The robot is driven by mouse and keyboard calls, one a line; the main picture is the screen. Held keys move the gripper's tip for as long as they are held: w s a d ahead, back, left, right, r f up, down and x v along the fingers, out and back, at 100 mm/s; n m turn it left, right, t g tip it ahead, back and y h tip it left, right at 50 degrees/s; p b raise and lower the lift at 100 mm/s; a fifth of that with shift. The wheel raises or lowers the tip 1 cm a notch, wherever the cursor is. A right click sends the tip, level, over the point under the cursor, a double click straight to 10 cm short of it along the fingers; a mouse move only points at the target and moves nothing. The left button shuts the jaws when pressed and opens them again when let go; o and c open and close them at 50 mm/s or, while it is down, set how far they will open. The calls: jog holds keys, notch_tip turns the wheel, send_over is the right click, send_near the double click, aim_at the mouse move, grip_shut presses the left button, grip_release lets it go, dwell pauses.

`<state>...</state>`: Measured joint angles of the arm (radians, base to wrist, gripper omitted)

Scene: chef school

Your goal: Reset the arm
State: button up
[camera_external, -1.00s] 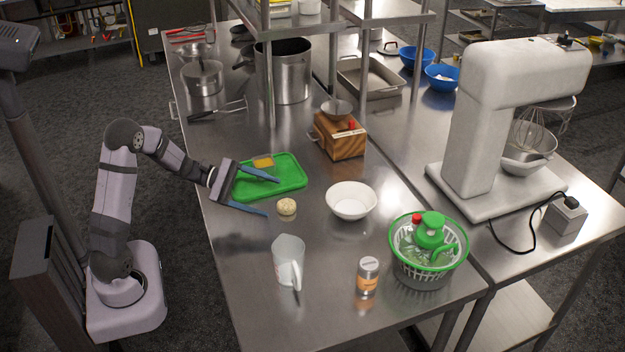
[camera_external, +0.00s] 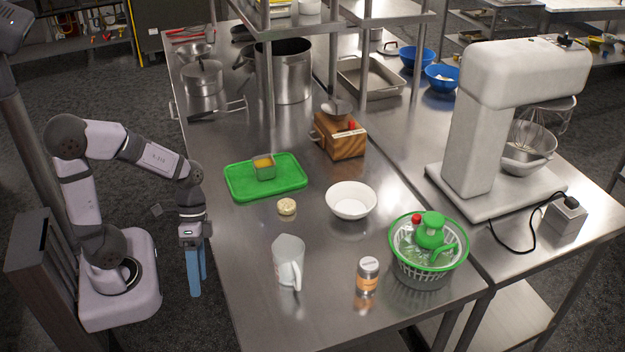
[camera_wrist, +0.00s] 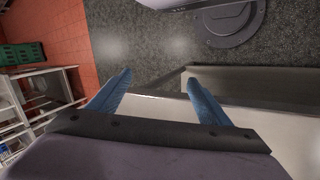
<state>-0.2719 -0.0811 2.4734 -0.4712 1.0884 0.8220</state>
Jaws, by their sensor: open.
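My gripper (camera_external: 196,272) points straight down off the left edge of the steel table, with its blue fingers apart and empty. My arm is folded back toward its base. In the wrist view my gripper (camera_wrist: 158,92) shows two spread blue fingers with nothing between them, over the dark floor (camera_wrist: 150,50) and a pale edge. On the table, a green tray (camera_external: 290,187) carries a small metal tin with yellow contents (camera_external: 264,168). A round pale dough-like ball (camera_external: 286,206) lies beside the tray's front edge.
On the steel table (camera_external: 235,235) stand a white bowl (camera_external: 351,201), a clear jug (camera_external: 288,262), a labelled jar (camera_external: 367,275), a green salad spinner (camera_external: 430,250) and a wooden block (camera_external: 340,138). Pots are at the back; a large mixer (camera_external: 475,130) is right.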

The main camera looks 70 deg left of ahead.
jog(key=w+a+f+n+t+y, duration=0.1)
jog(key=w+a+f+n+y, duration=0.1)
jog(key=a+f+n+y, duration=0.1)
jog(key=shift+w+a+f+t+y+b, duration=0.15)
jog(key=shift+a+f+t+y+b, duration=0.2)
jog(key=shift+a+f+y, duration=0.8)
